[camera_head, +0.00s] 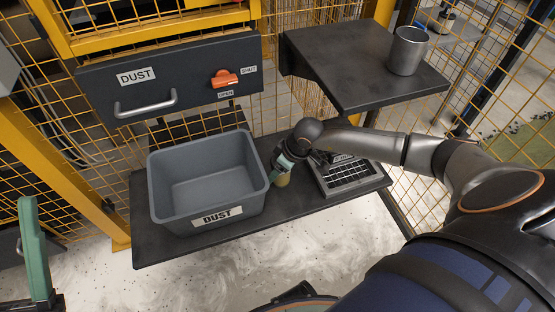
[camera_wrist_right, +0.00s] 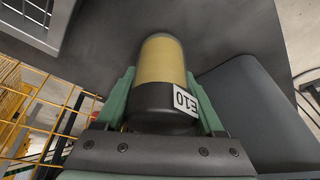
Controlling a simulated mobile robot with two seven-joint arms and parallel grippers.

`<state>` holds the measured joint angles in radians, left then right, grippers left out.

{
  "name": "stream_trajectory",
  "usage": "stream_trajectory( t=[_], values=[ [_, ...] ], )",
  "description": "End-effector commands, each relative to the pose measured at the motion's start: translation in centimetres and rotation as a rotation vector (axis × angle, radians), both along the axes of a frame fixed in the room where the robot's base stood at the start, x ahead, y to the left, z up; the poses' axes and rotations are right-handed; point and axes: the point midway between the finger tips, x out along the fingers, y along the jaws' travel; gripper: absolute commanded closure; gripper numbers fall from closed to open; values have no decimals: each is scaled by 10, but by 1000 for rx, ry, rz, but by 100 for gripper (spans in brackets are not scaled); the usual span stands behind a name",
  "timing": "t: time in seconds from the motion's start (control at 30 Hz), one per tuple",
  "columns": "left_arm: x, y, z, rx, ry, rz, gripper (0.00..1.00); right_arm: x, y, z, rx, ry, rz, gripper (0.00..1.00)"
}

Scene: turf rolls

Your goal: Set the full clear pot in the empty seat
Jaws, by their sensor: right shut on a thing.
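The pot (camera_wrist_right: 162,62) has a clear-looking body full of tan material, a dark cap end and a label reading E10. My right gripper (camera_head: 284,170) is shut on its dark end, with a green finger on each side. In the head view only the pot's tan end (camera_head: 282,181) shows below the gripper, between the grey bin and the slatted unit. I cannot tell whether it touches the lower shelf (camera_head: 270,218). An empty seat cannot be made out. A green finger of my left gripper (camera_head: 32,245) shows at the left edge; its opening is not visible.
The grey DUST bin (camera_head: 210,212) stands open and empty-looking, left of the pot. The slatted unit (camera_head: 348,176) is to the right, partly behind my arm. A metal cup (camera_head: 408,52) stands on the upper shelf (camera_head: 340,62). A DUST drawer (camera_head: 185,80) is behind, with yellow mesh around.

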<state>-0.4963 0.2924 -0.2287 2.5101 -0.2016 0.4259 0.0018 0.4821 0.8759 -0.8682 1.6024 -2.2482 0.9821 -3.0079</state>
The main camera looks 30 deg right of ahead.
Motion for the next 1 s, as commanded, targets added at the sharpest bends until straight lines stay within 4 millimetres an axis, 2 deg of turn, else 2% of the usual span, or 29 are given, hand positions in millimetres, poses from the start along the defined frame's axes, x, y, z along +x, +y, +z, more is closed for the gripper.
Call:
stream_trajectory(
  t=[0.37, 0.4, 0.63, 1.0],
  values=[
    [0, -2, -5, -3, 2, -9, 50, 1, 0, -4, 0, -5, 0, 100],
    [0, -2, -4, -2, 3, -9, 50, 1, 0, -4, 0, -3, 1, 26],
    [0, -2, -4, -1, 3, -9, 50, 1, 0, -3, 0, -3, 1, 0],
    [0, -1, -3, 1, 3, -6, 50, 1, 0, -3, 0, -3, 1, 0]
  ],
)
